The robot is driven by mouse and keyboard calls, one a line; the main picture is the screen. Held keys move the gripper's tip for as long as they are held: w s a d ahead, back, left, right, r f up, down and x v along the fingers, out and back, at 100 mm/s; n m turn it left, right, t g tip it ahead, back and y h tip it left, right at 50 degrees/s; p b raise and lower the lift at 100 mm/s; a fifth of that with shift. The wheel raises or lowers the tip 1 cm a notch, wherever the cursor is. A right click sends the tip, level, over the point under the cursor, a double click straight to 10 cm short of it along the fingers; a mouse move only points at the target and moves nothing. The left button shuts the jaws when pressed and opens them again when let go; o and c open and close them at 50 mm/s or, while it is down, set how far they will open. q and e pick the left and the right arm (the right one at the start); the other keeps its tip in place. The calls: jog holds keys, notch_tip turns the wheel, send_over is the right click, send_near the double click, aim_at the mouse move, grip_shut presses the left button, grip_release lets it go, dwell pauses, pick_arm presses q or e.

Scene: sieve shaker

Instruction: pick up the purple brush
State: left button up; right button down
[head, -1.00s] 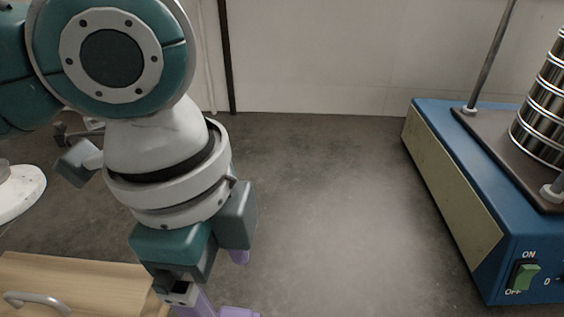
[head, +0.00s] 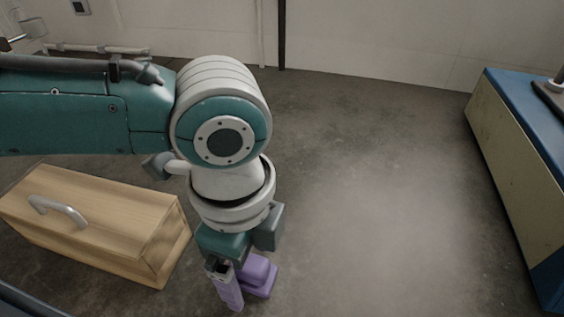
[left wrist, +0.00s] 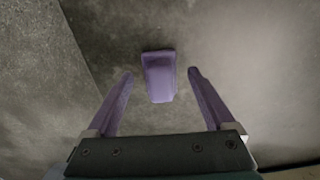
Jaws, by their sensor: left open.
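The purple brush (head: 262,284) is on the grey surface just beyond the fingers of my left gripper (head: 243,290) in the head view. In the left wrist view the brush (left wrist: 158,77) is a small purple block with a wider end, lying between the lines of the two fingers near their tips. My left gripper (left wrist: 160,92) is open and empty, pointing down, with purple fingers apart on both sides of the brush. I cannot tell how much height is left between fingertips and brush. In the head view the near finger and the wrist partly hide the brush. My right gripper is not in view.
A wooden box (head: 110,215) with a grey handle stands left of the gripper. A blue and cream shaker base (head: 510,130) stands at the right. The grey surface between the gripper and the shaker is clear. A wall closes the back.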

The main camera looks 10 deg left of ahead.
pick_arm(q)
jog(key=shift+f, duration=0.1)
jog(key=shift+c, duration=0.2)
grip_shut()
dwell(0.5)
